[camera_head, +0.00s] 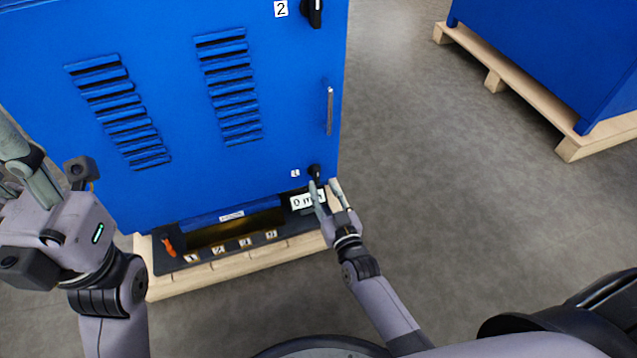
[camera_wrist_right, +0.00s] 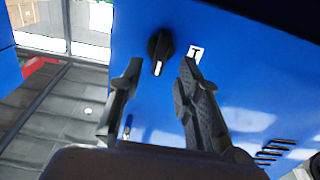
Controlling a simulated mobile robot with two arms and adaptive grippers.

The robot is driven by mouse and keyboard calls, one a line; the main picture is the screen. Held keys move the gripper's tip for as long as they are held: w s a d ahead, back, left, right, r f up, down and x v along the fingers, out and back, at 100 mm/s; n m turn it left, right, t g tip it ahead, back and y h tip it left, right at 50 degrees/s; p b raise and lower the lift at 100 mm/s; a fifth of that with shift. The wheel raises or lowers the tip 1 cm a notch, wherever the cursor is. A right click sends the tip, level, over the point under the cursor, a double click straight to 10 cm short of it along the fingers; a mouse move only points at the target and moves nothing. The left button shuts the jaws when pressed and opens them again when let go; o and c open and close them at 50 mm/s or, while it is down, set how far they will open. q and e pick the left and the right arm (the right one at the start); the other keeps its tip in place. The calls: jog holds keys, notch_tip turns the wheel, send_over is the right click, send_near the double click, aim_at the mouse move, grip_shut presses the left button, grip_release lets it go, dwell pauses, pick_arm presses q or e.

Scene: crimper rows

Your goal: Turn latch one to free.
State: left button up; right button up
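Latch one is a black knob (camera_head: 314,171) low on the right edge of the blue cabinet door (camera_head: 180,150), beside a white label "1" (camera_head: 295,173). In the right wrist view the knob (camera_wrist_right: 160,48) stands roughly upright, with a white mark at its lower end. My right gripper (camera_head: 324,184) is open just in front of and below the knob. In the wrist view its fingertips (camera_wrist_right: 160,72) are spread either side of the knob's lower end, with no clear contact. My left gripper (camera_head: 28,165) is at the left edge, partly cut off, away from the latch.
A second black latch (camera_head: 315,12) labelled "2" is at the top, above a door handle (camera_head: 330,110). A dark tray (camera_head: 215,252) with numbered labels and a "0 m" display (camera_head: 306,200) sits below the door. Floor to the right is clear up to another cabinet on a pallet (camera_head: 495,80).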

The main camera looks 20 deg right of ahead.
aim_at(318, 177)
jog(key=shift+w+a+b, duration=0.1)
jog(key=shift+w+b, duration=0.6)
jog(key=shift+w, duration=1.55)
grip_shut()
